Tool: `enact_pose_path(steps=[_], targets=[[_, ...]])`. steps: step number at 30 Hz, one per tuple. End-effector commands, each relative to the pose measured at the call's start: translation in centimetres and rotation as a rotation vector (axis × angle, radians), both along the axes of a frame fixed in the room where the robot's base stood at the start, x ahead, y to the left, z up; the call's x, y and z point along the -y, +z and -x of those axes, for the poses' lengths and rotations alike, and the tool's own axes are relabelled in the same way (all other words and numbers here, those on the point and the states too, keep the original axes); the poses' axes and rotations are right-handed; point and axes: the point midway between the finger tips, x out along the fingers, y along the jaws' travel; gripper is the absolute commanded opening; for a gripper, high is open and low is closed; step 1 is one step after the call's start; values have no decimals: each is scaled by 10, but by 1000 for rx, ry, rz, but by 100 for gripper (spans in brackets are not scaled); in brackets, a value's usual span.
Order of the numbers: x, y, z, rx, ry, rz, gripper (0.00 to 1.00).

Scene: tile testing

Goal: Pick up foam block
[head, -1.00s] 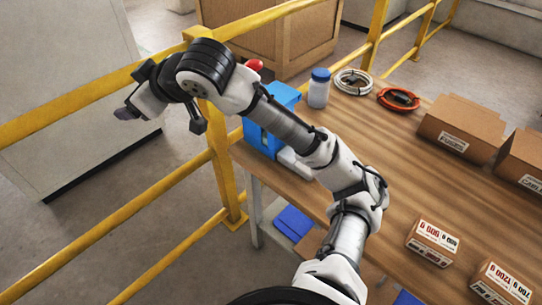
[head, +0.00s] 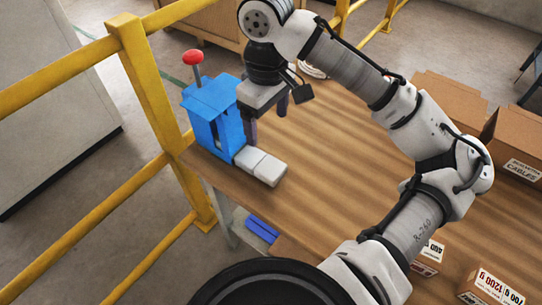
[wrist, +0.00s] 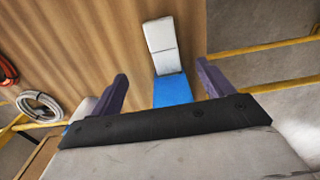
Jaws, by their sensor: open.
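A pale grey-white block (head: 260,166) in two sections lies at the near left of the wooden table, against the foot of a blue device with a red knob (head: 208,112). I cannot tell for sure whether this is the foam block. My gripper (head: 267,116) points down just right of the blue device, open, with nothing seen between its dark fingers. In the wrist view the pale block (wrist: 161,46) lies beyond the fingertips, and a blue surface (wrist: 172,90) shows between my gripper's fingers (wrist: 162,82), apart from both.
Yellow railing (head: 150,100) runs along the table's left side. Cardboard boxes (head: 447,100) and small labelled weight boxes (head: 492,285) stand on the right. A white cable coil (wrist: 40,106) and an orange one (wrist: 6,70) lie on the table (head: 330,150). Its middle is clear.

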Motion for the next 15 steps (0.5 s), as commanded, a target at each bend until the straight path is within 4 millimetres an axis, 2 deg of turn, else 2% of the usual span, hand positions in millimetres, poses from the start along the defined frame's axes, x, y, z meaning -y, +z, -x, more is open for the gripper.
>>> enact_pose_path(steps=[4,12,15], targets=[[2,-18,2,-8,-2,6,80],[2,-70,1,-5,-2,4,80],[2,-81,1,-4,-2,3,80]])
